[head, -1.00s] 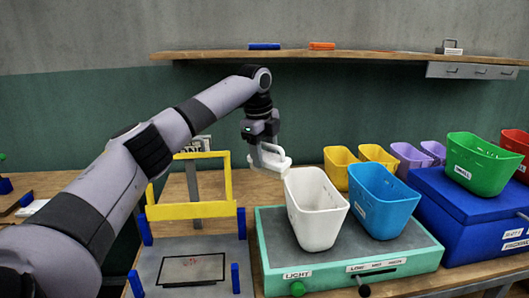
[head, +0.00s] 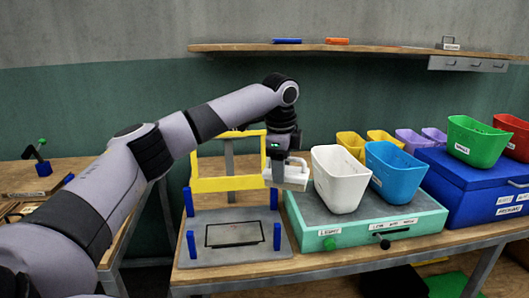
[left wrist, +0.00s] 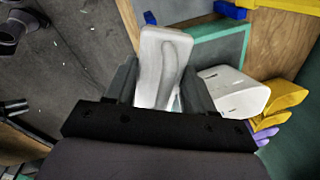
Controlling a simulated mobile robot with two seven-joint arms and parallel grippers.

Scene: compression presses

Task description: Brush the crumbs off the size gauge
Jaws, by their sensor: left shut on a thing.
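My left gripper (head: 281,165) is shut on a white tool with a loop-like handle (head: 291,178). The white tool (left wrist: 165,50) also shows between the fingers in the left wrist view. It hangs just left of the white bin, over the right side of the gauge area. What looks like the size gauge is a grey plate (head: 205,258) with blue corner posts, a dark-outlined rectangle (head: 235,234) and an upright yellow frame (head: 225,184) behind. I cannot make out crumbs clearly. My right gripper is out of view.
A white bin (head: 340,180) and a blue bin (head: 395,178) stand on a green-edged box (head: 360,228) close right of the tool. A blue chest (head: 465,190) with green and red bins is farther right. The plate's front half is free.

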